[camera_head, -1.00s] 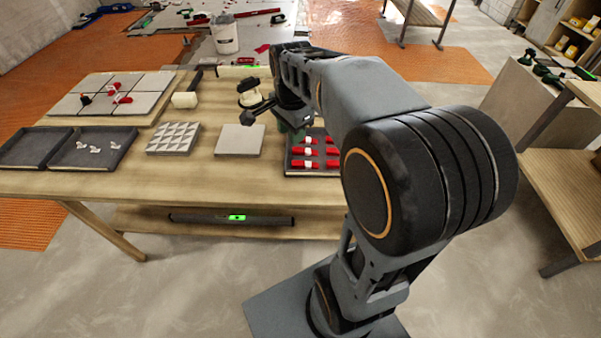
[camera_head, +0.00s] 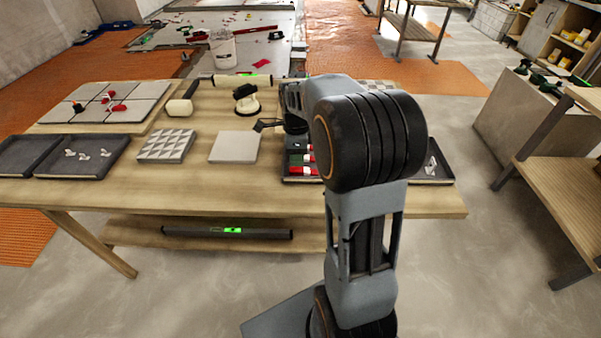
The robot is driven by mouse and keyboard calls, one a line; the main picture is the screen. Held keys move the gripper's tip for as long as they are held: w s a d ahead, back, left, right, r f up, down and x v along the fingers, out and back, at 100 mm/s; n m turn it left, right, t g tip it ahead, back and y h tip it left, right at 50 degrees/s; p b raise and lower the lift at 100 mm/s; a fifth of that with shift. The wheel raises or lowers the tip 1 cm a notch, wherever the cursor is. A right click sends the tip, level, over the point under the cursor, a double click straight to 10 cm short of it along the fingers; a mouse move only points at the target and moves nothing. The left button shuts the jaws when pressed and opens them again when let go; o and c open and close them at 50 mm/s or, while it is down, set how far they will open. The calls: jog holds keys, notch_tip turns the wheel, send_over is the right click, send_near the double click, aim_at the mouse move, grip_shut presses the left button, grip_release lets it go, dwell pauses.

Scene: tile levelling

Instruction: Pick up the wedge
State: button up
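Red wedges, some with white parts beside them, lie in a dark tray (camera_head: 304,181) near the table's front edge. One red wedge (camera_head: 300,171) shows at the tray's left side. My arm covers much of the tray and any wedges farther right. My gripper (camera_head: 266,125) is above the table just behind the tray, to the right of a plain grey tile (camera_head: 235,147). Only a dark finger part sticks out to the left of my arm; the rest is hidden, so I cannot tell whether it is open or holds anything.
A patterned tile (camera_head: 167,146), a white-headed mallet (camera_head: 180,107) and a suction cup (camera_head: 246,100) lie on the table (camera_head: 225,190). Dark trays (camera_head: 82,157) stand at the left, and another tray (camera_head: 436,181) at the right. A tiled board (camera_head: 75,127) is at the back left.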

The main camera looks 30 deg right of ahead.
aim_at(296, 169)
jog(key=shift+a+f+b, duration=0.1)
jog(key=shift+f+b, duration=0.4)
jog(key=shift+f, duration=2.15)
jog(key=shift+c, duration=0.5)
jog(key=c, duration=0.5)
jog(key=shift+r, duration=0.1)
